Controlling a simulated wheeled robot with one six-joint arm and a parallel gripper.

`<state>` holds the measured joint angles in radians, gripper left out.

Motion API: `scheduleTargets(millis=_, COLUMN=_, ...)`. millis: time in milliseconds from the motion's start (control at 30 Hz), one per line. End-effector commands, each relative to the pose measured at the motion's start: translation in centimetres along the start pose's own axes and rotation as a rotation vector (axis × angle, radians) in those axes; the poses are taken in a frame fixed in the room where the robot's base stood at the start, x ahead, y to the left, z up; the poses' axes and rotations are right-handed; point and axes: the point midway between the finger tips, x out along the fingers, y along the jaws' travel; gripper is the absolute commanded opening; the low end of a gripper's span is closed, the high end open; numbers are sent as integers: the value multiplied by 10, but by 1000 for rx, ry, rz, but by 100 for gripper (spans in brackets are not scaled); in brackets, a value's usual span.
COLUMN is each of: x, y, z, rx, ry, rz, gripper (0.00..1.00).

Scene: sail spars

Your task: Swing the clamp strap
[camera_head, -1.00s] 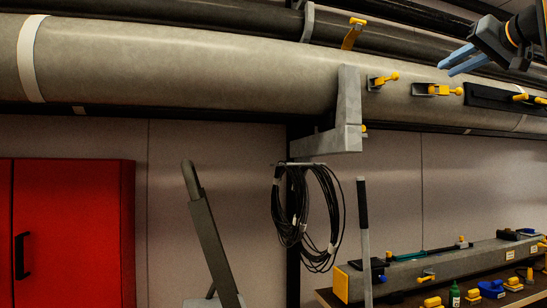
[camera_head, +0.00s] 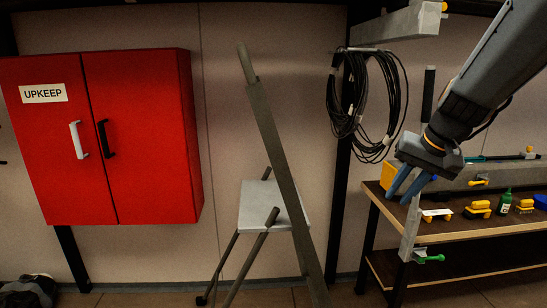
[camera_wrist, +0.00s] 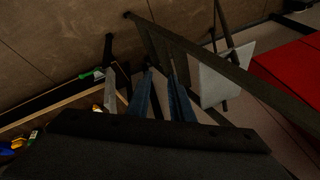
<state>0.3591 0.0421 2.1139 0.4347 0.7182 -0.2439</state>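My gripper (camera_head: 408,192) hangs from the upper right in the head view, its two blue fingers apart and pointing down. In the wrist view my gripper (camera_wrist: 160,90) shows a gap between the fingers with nothing held in it. No part can be surely told as the clamp strap. A grey strip (camera_head: 409,232) with a green knob (camera_head: 432,258) is just below the fingers in the head view. In the wrist view the strip (camera_wrist: 110,92) and green knob (camera_wrist: 88,75) are left of the fingers. A grey bracket arm (camera_head: 395,25) is at the top; the spar above is out of view.
A stepladder (camera_head: 270,205) stands in the middle, left of my gripper. A red cabinet (camera_head: 150,150) is on the wall at left. A cable coil (camera_head: 352,100) hangs behind. A workbench (camera_head: 460,235) with several small items stands at right.

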Motion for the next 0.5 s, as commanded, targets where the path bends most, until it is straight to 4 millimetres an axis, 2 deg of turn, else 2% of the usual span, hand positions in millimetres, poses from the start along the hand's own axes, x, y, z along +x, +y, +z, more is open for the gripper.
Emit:
scheduleTargets(millis=33, x=20, y=-6, z=34, rx=-45, ry=-54, rz=29, gripper=20)
scheduleTargets(millis=100, x=42, y=-7, z=77, rx=-105, ry=-115, rz=72, gripper=20)
scheduleTargets(millis=200, x=65, y=-4, z=136, rx=-199, ry=-192, rz=130, gripper=20)
scheduleTargets(millis=300, x=80, y=2, z=186, rx=-288, ry=-251, rz=176, gripper=20)
scheduleTargets(millis=433, x=88, y=6, z=230, rx=-369, ry=-298, rz=212, gripper=20)
scheduleTargets(millis=467, x=90, y=3, z=238, rx=-382, ry=-304, rz=217, gripper=22)
scheduleTargets(millis=500, x=92, y=3, z=244, rx=-395, ry=-310, rz=222, gripper=29)
